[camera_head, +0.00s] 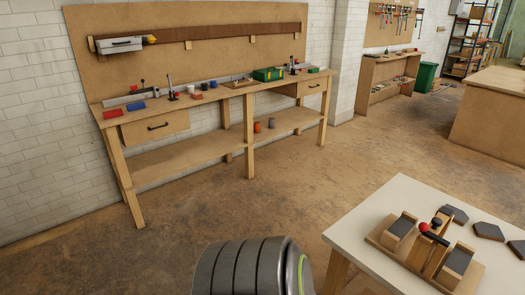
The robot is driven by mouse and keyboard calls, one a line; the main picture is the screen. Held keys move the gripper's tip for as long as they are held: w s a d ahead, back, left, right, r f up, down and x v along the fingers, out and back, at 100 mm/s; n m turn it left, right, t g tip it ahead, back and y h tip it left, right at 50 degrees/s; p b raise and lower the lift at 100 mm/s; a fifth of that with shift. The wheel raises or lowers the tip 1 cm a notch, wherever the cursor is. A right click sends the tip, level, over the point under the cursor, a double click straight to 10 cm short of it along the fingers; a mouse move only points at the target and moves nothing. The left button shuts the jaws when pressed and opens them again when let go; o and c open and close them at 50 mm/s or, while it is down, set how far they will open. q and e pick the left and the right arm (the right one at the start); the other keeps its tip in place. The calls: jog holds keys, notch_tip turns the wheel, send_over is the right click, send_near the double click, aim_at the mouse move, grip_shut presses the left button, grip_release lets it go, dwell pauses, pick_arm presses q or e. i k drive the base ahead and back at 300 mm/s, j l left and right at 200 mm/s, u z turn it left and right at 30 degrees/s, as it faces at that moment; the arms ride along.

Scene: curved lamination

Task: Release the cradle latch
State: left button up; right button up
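The wooden cradle (400,252) sits on a white-topped table at the lower right. It has two blocks with dark grey faces, one at the left (402,227) and one at the right (459,261). Between them is a wooden upright with a red knob (423,227), a dark knob (436,222) and a black bar slanting across the top. I cannot tell which of these is the latch or how it is set. A dark ribbed link of mine with a green ring shows at the bottom, left of the table. Neither gripper is in view.
Several dark flat pieces (488,231) lie on the white table (400,192) behind the cradle. A long wooden workbench (190,150) with tools stands against the brick wall. A green bin (425,77) and another wooden bench (490,110) are further back. The floor between is clear.

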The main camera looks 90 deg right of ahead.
aim_at(423, 228)
jog(key=z, duration=3.75)
